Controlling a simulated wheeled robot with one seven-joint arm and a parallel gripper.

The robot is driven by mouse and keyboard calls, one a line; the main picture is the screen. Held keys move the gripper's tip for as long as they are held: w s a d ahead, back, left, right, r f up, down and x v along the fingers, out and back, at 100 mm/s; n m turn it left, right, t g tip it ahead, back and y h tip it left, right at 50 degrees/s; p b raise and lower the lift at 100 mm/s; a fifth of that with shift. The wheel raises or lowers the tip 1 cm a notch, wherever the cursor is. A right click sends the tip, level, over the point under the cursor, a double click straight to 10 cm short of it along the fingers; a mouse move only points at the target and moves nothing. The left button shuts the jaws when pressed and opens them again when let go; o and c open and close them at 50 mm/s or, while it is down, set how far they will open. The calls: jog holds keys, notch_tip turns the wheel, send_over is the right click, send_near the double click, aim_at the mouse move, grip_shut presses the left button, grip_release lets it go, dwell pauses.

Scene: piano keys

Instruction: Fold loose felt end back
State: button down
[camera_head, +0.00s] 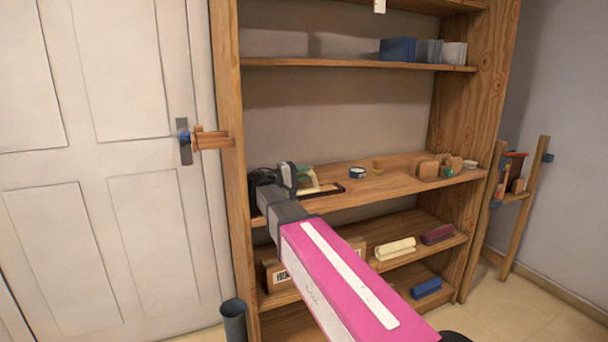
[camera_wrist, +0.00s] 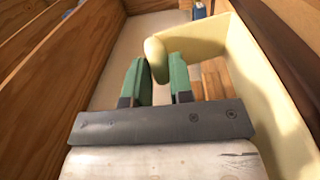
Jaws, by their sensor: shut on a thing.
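The cream felt strip (camera_wrist: 235,60) runs along the right side of the wrist view, bends round at the top and comes back to a loose end (camera_wrist: 155,58). My gripper (camera_wrist: 165,82) has two green fingers, one on each side of that end, and is shut on it. Light wooden bars (camera_wrist: 212,80) show behind the right finger, inside the bend. In the head view my gripper (camera_head: 303,172) is over the left part of the middle shelf. A pale bit of the felt (camera_head: 311,183) shows beside it; the rest is hidden by my arm.
The wooden shelf unit (camera_head: 340,62) has an upright on the left, close to my gripper. A round tin (camera_head: 357,172), a small cup (camera_head: 378,165) and wooden blocks (camera_head: 430,169) stand farther right on the same shelf. Bare shelf lies between them. Rolled cloths (camera_head: 395,248) lie below.

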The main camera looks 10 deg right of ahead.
jog(key=c, duration=1.1)
grip_release()
jog(key=shift+d+f, duration=0.15)
jog(key=shift+f, duration=0.25)
jog(key=shift+o, duration=0.2)
jog(key=shift+r, duration=0.2)
